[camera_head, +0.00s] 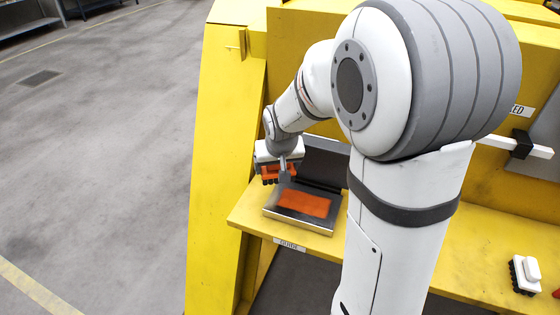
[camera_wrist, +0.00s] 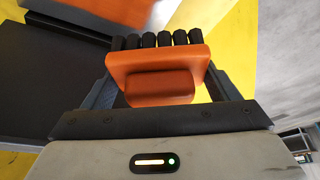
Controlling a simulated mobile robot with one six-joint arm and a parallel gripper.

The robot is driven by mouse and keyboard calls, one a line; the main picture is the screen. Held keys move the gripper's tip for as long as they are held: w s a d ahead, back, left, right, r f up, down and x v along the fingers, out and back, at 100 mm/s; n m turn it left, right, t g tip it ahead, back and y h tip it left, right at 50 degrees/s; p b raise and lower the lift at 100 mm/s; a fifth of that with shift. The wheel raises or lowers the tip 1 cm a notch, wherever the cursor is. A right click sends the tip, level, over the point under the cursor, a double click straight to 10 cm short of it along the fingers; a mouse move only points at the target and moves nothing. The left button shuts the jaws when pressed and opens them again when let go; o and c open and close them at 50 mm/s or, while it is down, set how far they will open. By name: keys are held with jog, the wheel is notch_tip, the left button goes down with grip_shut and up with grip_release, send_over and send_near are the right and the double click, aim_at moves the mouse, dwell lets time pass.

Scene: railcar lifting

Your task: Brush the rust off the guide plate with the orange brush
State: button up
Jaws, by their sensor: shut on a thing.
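The orange brush (camera_wrist: 160,72) with black bristles is held between the fingers of my gripper (camera_wrist: 158,90) in the wrist view. In the head view my gripper (camera_head: 277,170) holds the brush (camera_head: 270,175) above the left side of the guide plate (camera_head: 325,223). The plate is a grey metal slab lying on the yellow shelf, with an orange rust patch (camera_head: 304,204) on its top. In the wrist view part of the plate and its rust (camera_wrist: 95,12) show at the upper left, beyond the bristles. I cannot tell whether the bristles touch the plate.
A white block brush with black bristles (camera_head: 525,274) stands on the yellow shelf (camera_head: 440,270) at the right. A label (camera_head: 289,244) is on the shelf's front edge. A dark upright panel (camera_head: 325,163) stands behind the plate. Grey floor (camera_head: 100,140) lies open at the left.

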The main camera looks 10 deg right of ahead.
jog(key=shift+d+f+b, duration=0.2)
jog(key=shift+f+b, duration=1.55)
jog(key=shift+f, duration=1.05)
jog(key=shift+f+b, duration=0.9)
jog(key=shift+f, duration=0.1)
